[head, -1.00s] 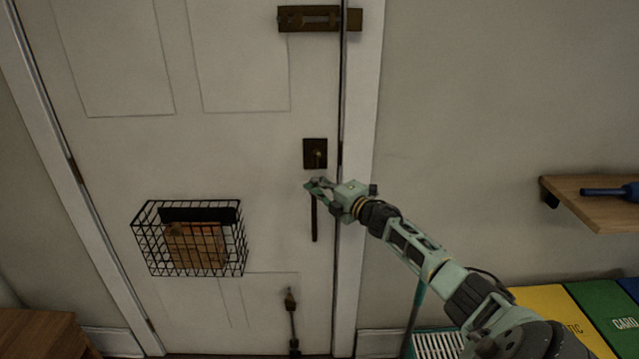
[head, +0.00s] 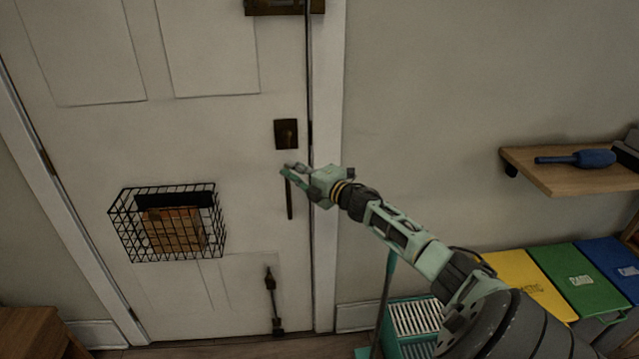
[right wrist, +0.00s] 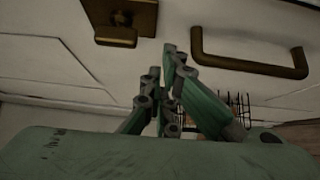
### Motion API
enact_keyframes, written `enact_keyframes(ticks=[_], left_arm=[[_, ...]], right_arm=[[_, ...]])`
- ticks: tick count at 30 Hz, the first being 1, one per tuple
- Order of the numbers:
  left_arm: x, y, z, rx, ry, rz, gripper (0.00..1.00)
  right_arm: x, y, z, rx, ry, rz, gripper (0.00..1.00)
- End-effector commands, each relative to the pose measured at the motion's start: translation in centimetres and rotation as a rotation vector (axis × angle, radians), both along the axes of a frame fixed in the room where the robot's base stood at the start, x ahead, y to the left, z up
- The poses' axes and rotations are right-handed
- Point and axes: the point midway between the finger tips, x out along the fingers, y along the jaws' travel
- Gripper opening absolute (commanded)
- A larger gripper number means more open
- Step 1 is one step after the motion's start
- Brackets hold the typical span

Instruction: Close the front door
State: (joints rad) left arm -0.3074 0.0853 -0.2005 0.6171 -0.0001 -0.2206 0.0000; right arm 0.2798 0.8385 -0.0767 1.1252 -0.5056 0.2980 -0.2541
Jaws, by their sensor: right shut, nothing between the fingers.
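The white front door (head: 200,125) stands in its frame, with a dark line along its right edge; I cannot tell whether it is fully closed. A dark vertical pull handle (head: 289,200) is near that edge, below a square lock plate (head: 286,134). In the right wrist view the handle (right wrist: 250,66) and lock plate (right wrist: 122,18) lie on either side of the fingers. My right gripper (head: 288,170) is shut and empty at the handle's upper end, in front of the door; contact is unclear. It also shows in the right wrist view (right wrist: 163,65). My left gripper is out of view.
A wooden shelf (head: 575,180), coloured bins (head: 583,278) and a teal crate (head: 408,318) stand right. Brown furniture (head: 35,328) is at lower left.

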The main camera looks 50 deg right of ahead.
Motion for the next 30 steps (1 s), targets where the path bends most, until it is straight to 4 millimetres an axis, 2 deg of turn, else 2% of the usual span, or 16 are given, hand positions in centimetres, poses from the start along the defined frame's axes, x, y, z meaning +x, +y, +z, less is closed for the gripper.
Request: enact_keyframes(ticks=[4, 12, 15, 21, 30], left_arm=[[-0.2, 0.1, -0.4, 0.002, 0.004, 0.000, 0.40], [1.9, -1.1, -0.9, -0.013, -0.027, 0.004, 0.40], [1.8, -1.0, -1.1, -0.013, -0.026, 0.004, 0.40], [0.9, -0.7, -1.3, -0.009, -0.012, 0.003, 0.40], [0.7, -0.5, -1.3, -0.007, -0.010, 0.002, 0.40]], right_arm=[[-1.8, -0.1, -0.5, 0.001, 0.006, 0.001, 0.00], [-5.7, -0.3, -0.7, 0.001, 0.008, 0.003, 0.00], [-6.9, -0.4, -0.6, 0.001, 0.007, 0.003, 0.00], [-8.2, -0.6, -0.4, 0.002, 0.005, 0.002, 0.00], [-8.5, -0.6, -0.5, 0.004, 0.006, 0.002, 0.00]])
